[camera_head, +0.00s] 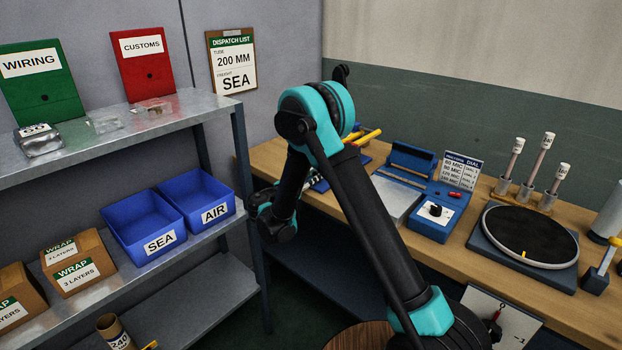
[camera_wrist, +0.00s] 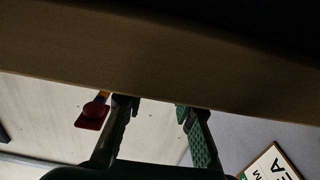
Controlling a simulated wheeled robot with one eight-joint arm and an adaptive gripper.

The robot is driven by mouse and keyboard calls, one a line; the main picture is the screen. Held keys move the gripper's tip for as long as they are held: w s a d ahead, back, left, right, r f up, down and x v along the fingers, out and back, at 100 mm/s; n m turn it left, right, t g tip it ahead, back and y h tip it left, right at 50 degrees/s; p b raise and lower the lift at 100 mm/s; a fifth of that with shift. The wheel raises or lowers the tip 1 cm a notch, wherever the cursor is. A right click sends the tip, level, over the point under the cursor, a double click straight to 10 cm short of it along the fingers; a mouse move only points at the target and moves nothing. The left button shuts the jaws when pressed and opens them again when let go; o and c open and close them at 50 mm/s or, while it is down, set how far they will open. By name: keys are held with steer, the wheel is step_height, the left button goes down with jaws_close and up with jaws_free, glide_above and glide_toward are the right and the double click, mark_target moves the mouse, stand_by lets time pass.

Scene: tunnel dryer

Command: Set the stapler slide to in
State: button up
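No stapler or slide can be made out with certainty.
A wooden bench (camera_head: 470,222) carries a blue device with a dial (camera_head: 433,212), a black turntable (camera_head: 530,236) and several upright posts. A metal shelf (camera_head: 225,103) with blue bins (camera_head: 113,232) stands left. A brown band (camera_wrist: 160,55) crosses the wrist view close above the fingers.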

steer(key=shift+o, duration=1.2)
steer(key=shift+s+a, duration=0.1)
steer(key=shift+s, duration=0.05)
steer(key=v, duration=1.1)
steer(key=shift+s+a, duration=0.25)
